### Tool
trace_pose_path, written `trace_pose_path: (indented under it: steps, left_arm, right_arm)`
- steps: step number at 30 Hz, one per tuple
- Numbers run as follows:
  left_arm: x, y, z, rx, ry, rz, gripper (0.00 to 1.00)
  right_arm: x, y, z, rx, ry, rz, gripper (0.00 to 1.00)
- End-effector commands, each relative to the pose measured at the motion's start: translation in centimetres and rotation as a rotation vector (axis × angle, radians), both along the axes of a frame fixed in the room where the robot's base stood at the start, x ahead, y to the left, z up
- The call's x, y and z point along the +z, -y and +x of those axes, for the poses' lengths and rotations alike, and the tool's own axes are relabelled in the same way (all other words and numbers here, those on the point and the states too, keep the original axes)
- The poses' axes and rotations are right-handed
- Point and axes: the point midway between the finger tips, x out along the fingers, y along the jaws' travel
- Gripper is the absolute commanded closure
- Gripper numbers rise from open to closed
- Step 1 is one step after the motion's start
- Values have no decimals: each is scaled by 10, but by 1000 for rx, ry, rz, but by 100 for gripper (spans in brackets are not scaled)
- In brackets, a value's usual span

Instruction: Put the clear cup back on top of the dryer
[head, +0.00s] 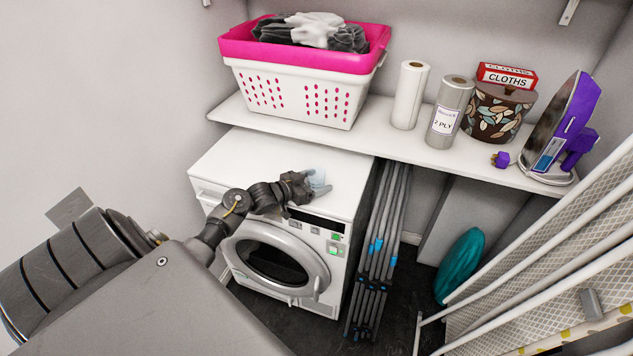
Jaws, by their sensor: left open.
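The clear cup (318,179) is a small, pale bluish, see-through shape at the fingertips of my left gripper, over the front part of the dryer's white top (262,154). It appears to stand on the top, but its base is partly hidden by the fingers. My left gripper (316,185) is open, with its fingers at the cup. I cannot tell whether they touch it. My right gripper is not in view.
A shelf (385,140) above the dryer holds a pink-and-white laundry basket (300,85), paper rolls (409,95), a cloths box and an iron (563,130). A folded drying rack (380,240) stands right of the dryer. The dryer top behind the cup is clear.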

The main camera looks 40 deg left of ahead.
Motion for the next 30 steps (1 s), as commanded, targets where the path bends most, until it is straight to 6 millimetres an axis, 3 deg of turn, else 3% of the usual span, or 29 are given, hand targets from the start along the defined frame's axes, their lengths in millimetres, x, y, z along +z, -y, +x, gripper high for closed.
trace_pose_path:
  steps: [8,21,30]
  left_arm:
    - [4,-3,-8,1,-1,0,29]
    - [21,-23,-91,-2,-2,2,29]
    - [27,-30,-113,-1,0,1,29]
  right_arm:
    - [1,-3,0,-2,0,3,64]
    - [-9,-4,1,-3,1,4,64]
    - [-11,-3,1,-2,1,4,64]
